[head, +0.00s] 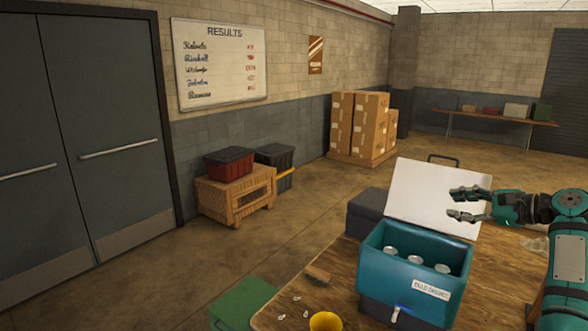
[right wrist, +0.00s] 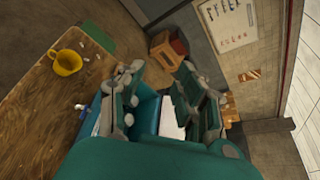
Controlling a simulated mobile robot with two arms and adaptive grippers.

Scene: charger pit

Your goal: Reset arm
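My right gripper (head: 454,203) comes in from the right in the head view. Its two teal and grey fingers are apart, with nothing held between them. It overlaps the right part of the white raised lid (head: 425,190) of a teal cooler (head: 388,262); I cannot tell whether it touches the lid. The cooler stands open on a wooden table, with silver can tops (head: 415,260) inside. In the right wrist view the open fingers (right wrist: 160,78) frame the cooler's teal wall (right wrist: 146,110). My left gripper is not in view.
A yellow mug (head: 325,321), a brush (head: 318,274) and small white bits lie on the wooden table (head: 285,318). A dark box (head: 366,208) is behind the cooler. A green box (head: 240,302) is left of the table. The floor (head: 150,275) further left is clear.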

